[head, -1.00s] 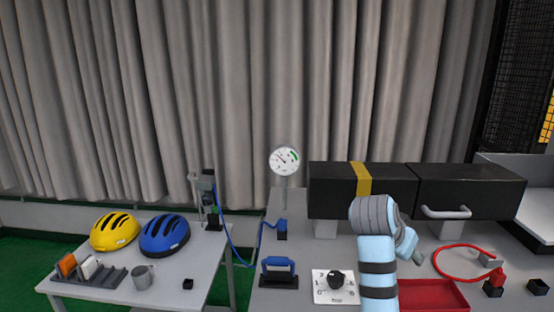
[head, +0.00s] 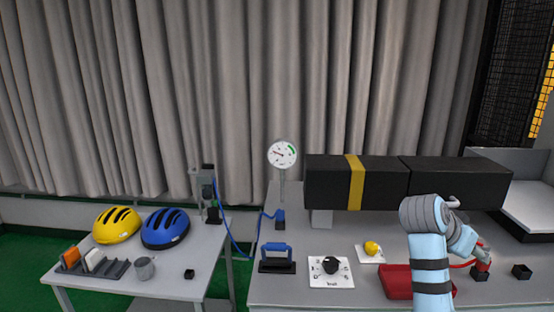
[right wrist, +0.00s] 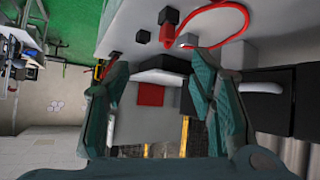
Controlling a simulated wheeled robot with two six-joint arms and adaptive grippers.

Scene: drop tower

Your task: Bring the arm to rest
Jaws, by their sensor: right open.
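My right arm (head: 430,260), light blue with dark bands and a grey joint, stands over the front right of the grey table. In the head view its gripper is mostly hidden behind the arm's joint. In the right wrist view my right gripper (right wrist: 158,88) has its two green fingers wide apart with nothing between them. My left gripper is not in view.
Close to the right arm are a red tray (head: 397,283), a yellow knob (head: 372,248), a red plug (head: 482,267) and a long black box (head: 455,180). A dial plate (head: 331,281) lies left of the tray. Helmets (head: 165,228) rest on the left table.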

